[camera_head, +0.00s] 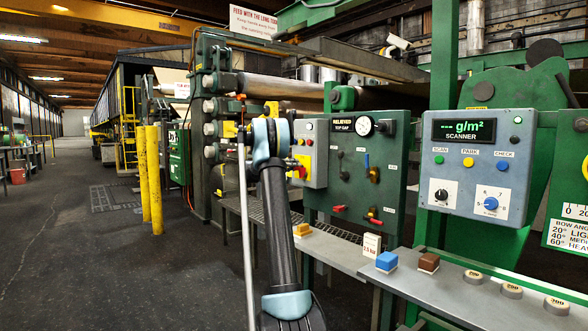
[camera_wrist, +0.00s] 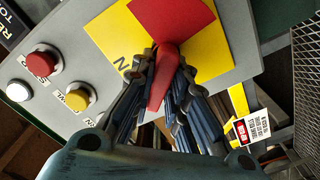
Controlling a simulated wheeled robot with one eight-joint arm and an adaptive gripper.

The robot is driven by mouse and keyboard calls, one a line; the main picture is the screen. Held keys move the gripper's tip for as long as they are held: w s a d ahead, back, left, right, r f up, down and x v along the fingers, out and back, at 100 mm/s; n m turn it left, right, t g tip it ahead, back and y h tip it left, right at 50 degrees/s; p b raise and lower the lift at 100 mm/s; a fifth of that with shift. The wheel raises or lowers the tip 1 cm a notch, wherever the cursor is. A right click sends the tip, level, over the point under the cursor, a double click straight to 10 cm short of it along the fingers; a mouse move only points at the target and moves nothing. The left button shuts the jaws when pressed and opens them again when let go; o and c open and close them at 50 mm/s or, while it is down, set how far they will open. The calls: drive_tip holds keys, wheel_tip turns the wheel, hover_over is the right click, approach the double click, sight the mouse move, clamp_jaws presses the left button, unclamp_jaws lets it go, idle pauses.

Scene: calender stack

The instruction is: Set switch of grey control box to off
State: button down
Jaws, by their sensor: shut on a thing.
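The grey control box (camera_wrist: 75,40) fills the upper part of the wrist view. It carries a yellow plate (camera_wrist: 112,35) with a red switch; its red handle (camera_wrist: 161,82) points down in that picture. Part of a black label, ending in an N, shows on the plate's left. The rest of the lettering is hidden. My gripper (camera_wrist: 167,60) has its two fingers closed on either side of the red handle. In the head view the box (camera_head: 320,150) stands behind my arm, which hides its left part.
Beside the switch are a red button (camera_wrist: 40,62), a yellow button (camera_wrist: 76,96) and a white button (camera_wrist: 18,91). A green panel (camera_head: 385,190) with valves and a gauge stands right of the box. A grey bench (camera_head: 340,250) runs below, bearing small blocks.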

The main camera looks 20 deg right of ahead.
drive_tip(key=n, duration=0.3)
drive_tip(key=f+n, duration=0.1)
drive_tip(key=shift+w+a+n, duration=0.2)
drive_tip(key=shift+w+n, duration=0.1)
drive_tip(key=shift+w, duration=0.1)
drive_tip(key=shift+a+f+n, duration=0.1)
drive_tip(key=shift+f+n, duration=0.1)
drive_tip(key=shift+n, duration=0.75)
drive_tip(key=shift+f+n, duration=0.15)
drive_tip(key=shift+n, duration=0.8)
drive_tip(key=c, duration=1.7)
unclamp_jaws()
drive_tip(key=shift+f, duration=0.1)
drive_tip(key=shift+o, duration=0.7)
drive_tip(key=v, duration=1.2)
